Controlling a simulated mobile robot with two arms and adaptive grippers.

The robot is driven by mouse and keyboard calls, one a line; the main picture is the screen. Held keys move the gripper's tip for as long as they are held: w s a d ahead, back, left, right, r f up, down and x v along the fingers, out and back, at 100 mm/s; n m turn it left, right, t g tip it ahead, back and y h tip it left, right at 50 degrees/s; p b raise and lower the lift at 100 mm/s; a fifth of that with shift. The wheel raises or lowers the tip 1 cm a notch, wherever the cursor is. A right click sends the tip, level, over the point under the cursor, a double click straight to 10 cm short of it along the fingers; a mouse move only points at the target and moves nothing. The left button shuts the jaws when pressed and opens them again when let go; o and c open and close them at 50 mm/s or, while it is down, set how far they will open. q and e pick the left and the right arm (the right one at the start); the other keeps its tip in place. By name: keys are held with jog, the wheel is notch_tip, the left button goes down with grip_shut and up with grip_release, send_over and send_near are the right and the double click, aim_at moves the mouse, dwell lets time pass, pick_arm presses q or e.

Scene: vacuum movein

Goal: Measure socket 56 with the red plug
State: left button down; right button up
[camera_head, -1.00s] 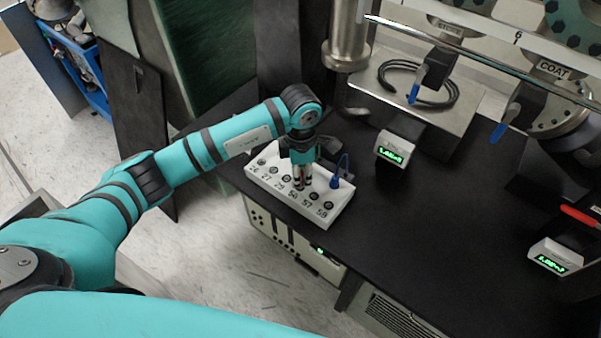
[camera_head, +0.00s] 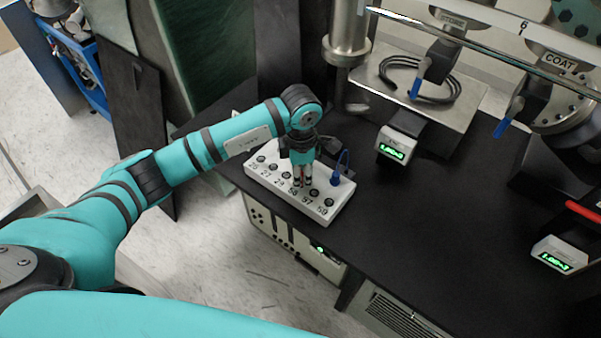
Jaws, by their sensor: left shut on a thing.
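A white socket box (camera_head: 338,210) with a row of numbered round sockets stands at the near edge of the black table. My left gripper (camera_head: 303,182) points down over the middle of the row, at the socket labelled 56. Its fingers are shut and their tips are at or just above the box top. The red plug between them is too small and covered to make out, and I cannot tell whether it is seated in the socket. A blue plug (camera_head: 336,178) with a thin blue lead stands upright at the back right of the box. My right gripper is out of view.
Two gauges with green digits, a left one (camera_head: 393,148) and a right one (camera_head: 556,256), stand on the black table (camera_head: 430,230). A metal plate (camera_head: 450,115) holds a coiled black cable behind. A vertical metal pipe (camera_head: 346,50) rises close behind my left wrist.

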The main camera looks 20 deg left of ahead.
pick_arm(q)
jog(key=shift+w+f, duration=0.1)
jog(key=shift+f, duration=0.2)
jog(key=c, duration=1.1)
grip_release()
jog(key=shift+r, duration=0.1)
notch_tip(320, 180, up, 12)
